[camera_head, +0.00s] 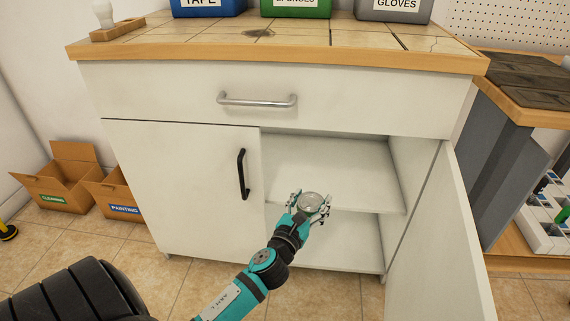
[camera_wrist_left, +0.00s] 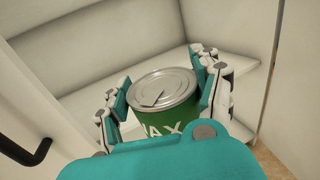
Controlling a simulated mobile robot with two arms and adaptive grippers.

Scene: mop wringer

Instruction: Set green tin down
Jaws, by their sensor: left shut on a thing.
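My left gripper (camera_head: 308,209) is shut on the green tin (camera_head: 312,201), at the opening of the white cabinet (camera_head: 190,170). In the left wrist view the tin (camera_wrist_left: 168,115) has a silver lid and white letters reading "WAX". It stands roughly upright between the fingers of the gripper (camera_wrist_left: 165,105). The cabinet's middle shelf (camera_head: 330,175) shows behind the tin and looks empty. Whether the tin touches the shelf cannot be told. My right gripper is not in view.
The right cabinet door (camera_head: 445,240) stands open, and the left door with a black handle (camera_head: 243,174) is shut. The drawer with a metal handle (camera_head: 257,101) is closed above. Blue, green and grey bins (camera_head: 393,10) stand on the countertop. Cardboard boxes (camera_head: 62,180) sit at the left.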

